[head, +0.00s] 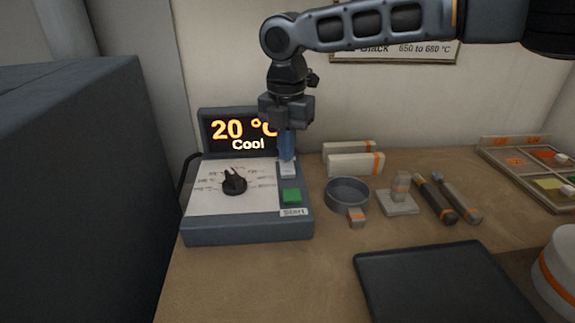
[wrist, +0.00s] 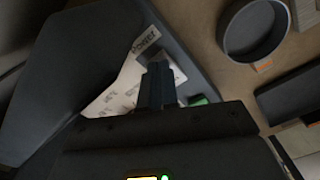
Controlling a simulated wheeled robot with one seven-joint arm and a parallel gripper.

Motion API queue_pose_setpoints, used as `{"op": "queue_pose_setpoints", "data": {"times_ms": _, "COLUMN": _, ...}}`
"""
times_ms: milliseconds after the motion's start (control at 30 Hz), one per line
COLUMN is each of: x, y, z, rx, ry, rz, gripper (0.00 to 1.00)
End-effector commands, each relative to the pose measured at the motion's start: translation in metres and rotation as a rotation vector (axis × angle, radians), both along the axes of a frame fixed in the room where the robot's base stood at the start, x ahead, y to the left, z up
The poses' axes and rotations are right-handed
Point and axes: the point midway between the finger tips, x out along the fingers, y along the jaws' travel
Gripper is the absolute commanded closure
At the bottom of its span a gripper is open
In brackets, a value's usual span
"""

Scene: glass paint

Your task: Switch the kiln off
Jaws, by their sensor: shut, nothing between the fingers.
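The kiln's control box (head: 245,232) stands on the bench, with a lit display (head: 238,131) reading "20 °C Cool". Its sloped white panel carries a black dial (head: 233,181) and a green button (head: 291,196) labelled "Start". A small pale patch (head: 288,171), switch or label, lies at the panel's upper right. My gripper (head: 287,157) points down over it, fingers shut and empty; contact cannot be told. In the wrist view my gripper (wrist: 157,68) ends beside a label reading "Power" (wrist: 146,41), and the green button (wrist: 198,100) shows partly. The fingers hide the power switch's state.
A large dark grey box (head: 75,190) fills the left side. Right of the control box are a round grey dish (head: 348,194), pale blocks (head: 355,165), a small stand (head: 398,198) and two tools (head: 448,198). A black slab (head: 440,285) lies in front.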

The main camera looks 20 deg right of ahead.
Motion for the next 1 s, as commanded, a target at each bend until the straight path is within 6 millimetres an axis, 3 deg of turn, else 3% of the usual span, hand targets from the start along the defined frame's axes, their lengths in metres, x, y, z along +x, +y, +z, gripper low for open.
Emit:
{"op": "queue_pose_setpoints", "data": {"times_ms": 367, "x": 0.0, "y": 0.0, "z": -0.004, "rx": 0.001, "ry": 0.002, "rz": -0.001, "gripper": 1.0}}
{"op": "queue_pose_setpoints", "data": {"times_ms": 1000, "x": 0.0, "y": 0.0, "z": 0.042, "rx": 0.001, "ry": 0.001, "rz": 0.0, "gripper": 1.0}}
